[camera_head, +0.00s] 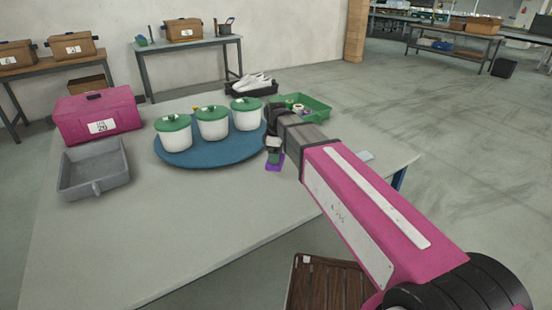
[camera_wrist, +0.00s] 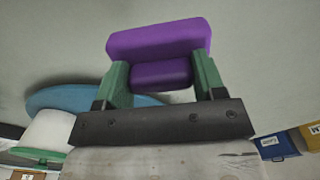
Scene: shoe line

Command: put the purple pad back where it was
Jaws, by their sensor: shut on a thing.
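The purple pad (camera_wrist: 158,40) is held between the two green fingers of my gripper (camera_wrist: 163,80) in the wrist view. In the head view the purple pad (camera_head: 275,162) shows below my gripper (camera_head: 273,147), over the grey table (camera_head: 200,240) just right of the blue round tray (camera_head: 190,157). My gripper is shut on the pad. I cannot tell whether the pad touches the table. Three white pots with green lids, one of them the right pot (camera_head: 247,118), stand on the blue tray.
A grey open bin (camera_head: 95,172) and a magenta box (camera_head: 100,117) stand at the table's left. A green tray (camera_head: 318,110) and a dark tray with white shoes (camera_head: 250,84) are at the back. The table's front is clear. A brown slatted crate (camera_head: 325,285) is below the front edge.

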